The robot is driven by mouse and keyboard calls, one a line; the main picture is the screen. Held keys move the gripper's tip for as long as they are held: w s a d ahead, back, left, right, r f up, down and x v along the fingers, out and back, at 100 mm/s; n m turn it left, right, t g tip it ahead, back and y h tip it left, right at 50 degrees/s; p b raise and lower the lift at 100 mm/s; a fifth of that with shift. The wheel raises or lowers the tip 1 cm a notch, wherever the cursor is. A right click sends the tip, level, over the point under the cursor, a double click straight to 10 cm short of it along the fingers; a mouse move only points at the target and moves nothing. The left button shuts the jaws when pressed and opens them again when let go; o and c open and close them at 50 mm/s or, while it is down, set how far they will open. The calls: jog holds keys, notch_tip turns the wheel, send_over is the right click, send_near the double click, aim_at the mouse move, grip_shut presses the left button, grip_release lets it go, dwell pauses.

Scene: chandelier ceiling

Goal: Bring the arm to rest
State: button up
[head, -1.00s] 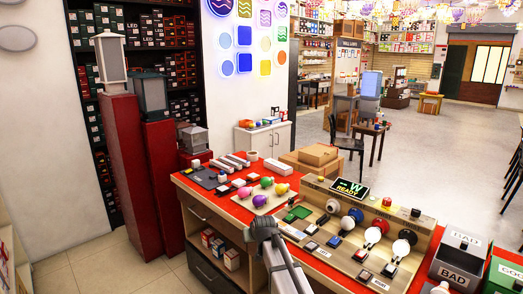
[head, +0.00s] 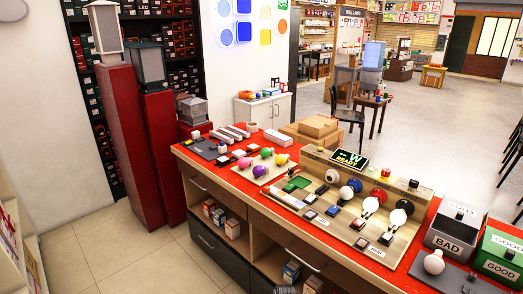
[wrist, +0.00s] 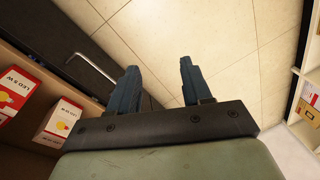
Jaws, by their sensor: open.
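My gripper (wrist: 160,72) shows in the wrist view with its two dark fingers apart and nothing between them. It points over the pale tiled floor (wrist: 225,35), beside the counter's drawer front and open shelf. In the head view, only a small dark piece, perhaps of my arm, shows at the bottom edge; the rest is out of frame. The red-topped counter (head: 228,173) stands clear of the arm there.
The counter carries a bulb test rack (head: 345,215), coloured bulbs, a BAD box (head: 455,236) and a GOOD box (head: 498,257). A white bulb (head: 434,262) is near the BAD box. Red pillars (head: 128,145) stand left. Floor (head: 110,250) is free in front.

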jog(key=s+d+f+m+g, duration=0.1)
jog(key=s+d, duration=0.3)
jog(key=s, duration=0.6)
jog(key=s+d+f+m+g+h, duration=0.1)
jog(key=s+d+f+m+g, duration=0.1)
jog(key=s, duration=0.9)
jog(key=s+d+f+m+g+h, duration=0.1)
jog(key=s+d+f+g, duration=0.2)
jog(key=s+d, duration=0.4)
jog(key=s+f, duration=0.1)
jog(key=s, duration=0.2)
jog(key=shift+s+f+g, duration=0.2)
jog(key=shift+f+g, duration=0.1)
jog(key=shift+f, duration=0.1)
